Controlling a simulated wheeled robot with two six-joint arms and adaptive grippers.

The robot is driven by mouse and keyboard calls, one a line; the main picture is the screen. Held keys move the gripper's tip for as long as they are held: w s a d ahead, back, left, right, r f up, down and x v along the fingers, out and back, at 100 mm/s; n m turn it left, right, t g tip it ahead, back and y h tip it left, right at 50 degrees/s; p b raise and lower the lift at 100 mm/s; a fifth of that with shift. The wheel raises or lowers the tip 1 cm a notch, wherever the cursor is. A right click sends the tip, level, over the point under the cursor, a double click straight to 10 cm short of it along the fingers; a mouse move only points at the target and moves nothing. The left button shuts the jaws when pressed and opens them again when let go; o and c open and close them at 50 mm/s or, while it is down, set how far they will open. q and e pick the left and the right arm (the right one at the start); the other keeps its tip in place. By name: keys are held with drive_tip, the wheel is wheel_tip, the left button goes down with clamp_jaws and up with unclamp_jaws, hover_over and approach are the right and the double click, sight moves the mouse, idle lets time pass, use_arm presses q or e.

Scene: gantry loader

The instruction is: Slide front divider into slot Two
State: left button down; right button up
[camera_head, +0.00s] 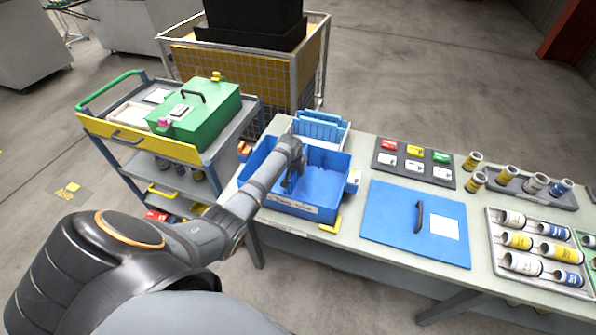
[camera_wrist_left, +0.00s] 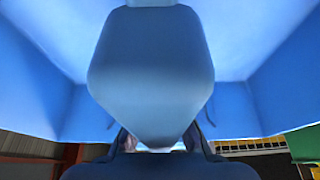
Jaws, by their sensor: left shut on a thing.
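The open blue bin (camera_head: 290,208) stands on the left end of the table, with a white label strip on its front wall. My left gripper (camera_head: 289,186) reaches down inside it and is shut on a thin blue piece, which I take to be the front divider. The arm and fingers hide most of that piece, and the slots and their numbers cannot be made out. In the left wrist view, the bin's blue walls (camera_wrist_left: 275,90) surround a large rounded blue-grey shape at the centre. My right gripper is not in view.
Several blue panels stand in a rack (camera_head: 320,127) behind the bin. A blue lid (camera_head: 390,225) with a black handle lies to its right. Further right are card tiles (camera_head: 413,163) and a tray of cans (camera_head: 530,245). A cart with a green case (camera_head: 200,115) stands left.

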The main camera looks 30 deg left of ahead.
use_arm(q)
drive_tip(key=shift+f+b, duration=0.85)
drive_tip(key=shift+f, duration=0.55)
drive_tip(key=c, duration=1.4)
unclamp_jaws()
drive_tip(key=o, duration=1.4)
drive_tip(key=shift+r, duration=0.15)
wheel_tip(320, 180, up, 7)
drive_tip(key=p, duration=0.7)
